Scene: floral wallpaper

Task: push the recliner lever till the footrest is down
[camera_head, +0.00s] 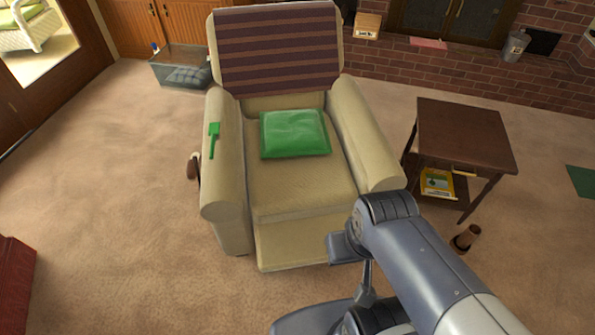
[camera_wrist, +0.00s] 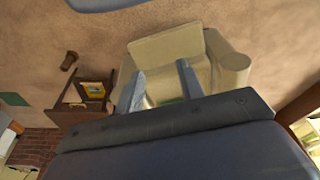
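The beige recliner (camera_head: 295,185) stands in the middle of the head view, facing me. A dark brown wooden lever (camera_head: 192,167) sticks out low on its left side, partly hidden by the armrest (camera_head: 222,185). The footrest (camera_head: 305,243) is a beige panel at the front below the seat; how far it is out is hard to tell. It also shows in the wrist view (camera_wrist: 165,45). My gripper (camera_wrist: 160,72) is open, with two separated grey-blue fingers and nothing seen between them. I cannot make out the fingers in the head view. The lever is not visible in the wrist view.
A green cushion (camera_head: 295,134) lies on the seat, and a green object (camera_head: 213,139) on the left armrest. A dark side table (camera_head: 465,135) stands to the right, a brown cylinder (camera_head: 466,238) near it. A clear bin (camera_head: 182,68) stands behind left.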

